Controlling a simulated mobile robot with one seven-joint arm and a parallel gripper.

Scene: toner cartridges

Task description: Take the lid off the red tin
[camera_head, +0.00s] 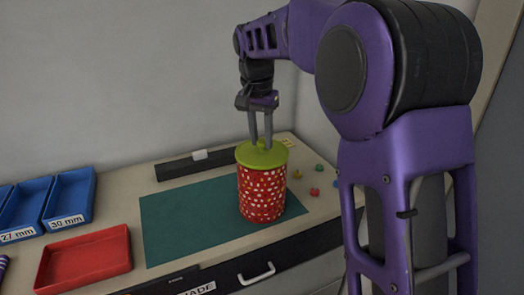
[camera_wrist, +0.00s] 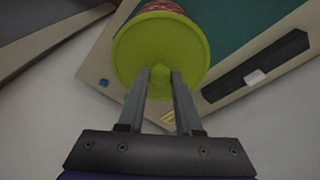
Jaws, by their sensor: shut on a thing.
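The red tin (camera_head: 262,194) with white spots stands upright on the right part of a green mat in the head view. Its yellow-green lid (camera_head: 250,157) sits on top of the tin, with no clear gap between them. My gripper (camera_head: 261,143) points down from above and is shut on the lid's knob. In the wrist view the lid (camera_wrist: 135,45) hides most of the tin (camera_wrist: 160,6), and the two fingers (camera_wrist: 161,76) close around the small knob at the lid's near side.
The green mat (camera_head: 180,220) is clear left of the tin. A red tray (camera_head: 85,262) and blue bins (camera_head: 70,196) lie to the left. A black bar (camera_head: 190,166) lies behind the mat. Several small coloured pieces (camera_head: 314,191) lie right of the tin. A wall rises behind.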

